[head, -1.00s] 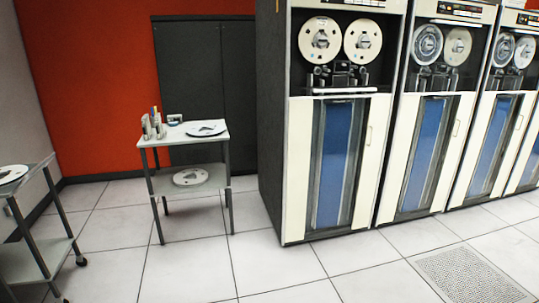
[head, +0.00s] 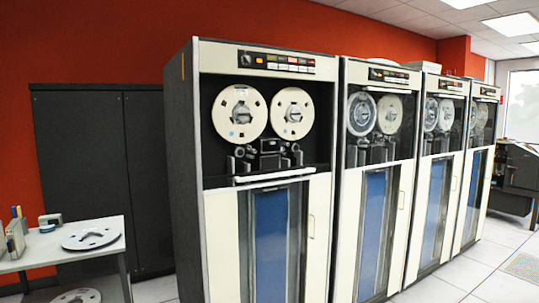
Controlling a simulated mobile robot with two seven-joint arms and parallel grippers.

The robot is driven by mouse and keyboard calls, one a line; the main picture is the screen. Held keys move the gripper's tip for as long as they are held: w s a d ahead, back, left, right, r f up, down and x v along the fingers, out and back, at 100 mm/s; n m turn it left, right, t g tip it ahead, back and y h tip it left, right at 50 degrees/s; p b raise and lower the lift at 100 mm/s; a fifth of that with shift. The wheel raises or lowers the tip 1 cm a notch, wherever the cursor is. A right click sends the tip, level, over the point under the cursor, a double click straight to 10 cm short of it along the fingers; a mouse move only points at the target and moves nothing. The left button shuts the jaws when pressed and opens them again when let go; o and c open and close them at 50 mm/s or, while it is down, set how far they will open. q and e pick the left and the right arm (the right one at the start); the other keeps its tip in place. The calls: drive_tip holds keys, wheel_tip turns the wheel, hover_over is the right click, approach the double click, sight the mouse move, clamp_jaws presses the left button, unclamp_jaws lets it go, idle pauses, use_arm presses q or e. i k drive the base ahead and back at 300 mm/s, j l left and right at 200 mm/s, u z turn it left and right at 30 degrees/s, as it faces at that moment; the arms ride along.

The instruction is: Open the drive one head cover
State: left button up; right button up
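The nearest tape drive (head: 214,240), seemingly drive one, stands in the middle of the head view at the left end of a row. Two cream reels (head: 240,113) sit side by side in its upper bay. Below them is the dark head assembly (head: 266,155), with a light horizontal bar (head: 274,177) under it. I cannot tell from here whether the head cover is open or shut. A blue-panelled door (head: 271,245) with a handle at its right fills the lower part. Neither of my grippers is in view.
More tape drives (head: 402,245) continue the row to the right. A small table (head: 103,251) with a reel and several upright items stands at lower left. A dark cabinet (head: 85,170) is behind it. Free tiled floor (head: 482,262) shows at lower right.

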sight(271, 146)
drive_tip(key=i+l+u, duration=0.2)
drive_tip(key=u, duration=0.2)
drive_tip(key=i+l+u, duration=0.6)
drive_tip(key=u, duration=0.15)
drive_tip(key=i+l+u, duration=0.1)
drive_tip(key=l, duration=0.25)
drive_tip(key=i+l+u, duration=0.1)
drive_tip(key=l, duration=0.25)
drive_tip(key=i+l+u, duration=0.1)
drive_tip(key=l, duration=0.25)
drive_tip(key=i+l, duration=0.15)
drive_tip(key=l, duration=0.4)
drive_tip(key=i+l, duration=0.1)
drive_tip(key=l, duration=0.4)
drive_tip(key=i+l+u, duration=0.1)
drive_tip(key=l, duration=0.45)
drive_tip(key=i+l, duration=0.15)
drive_tip(key=l, duration=0.4)
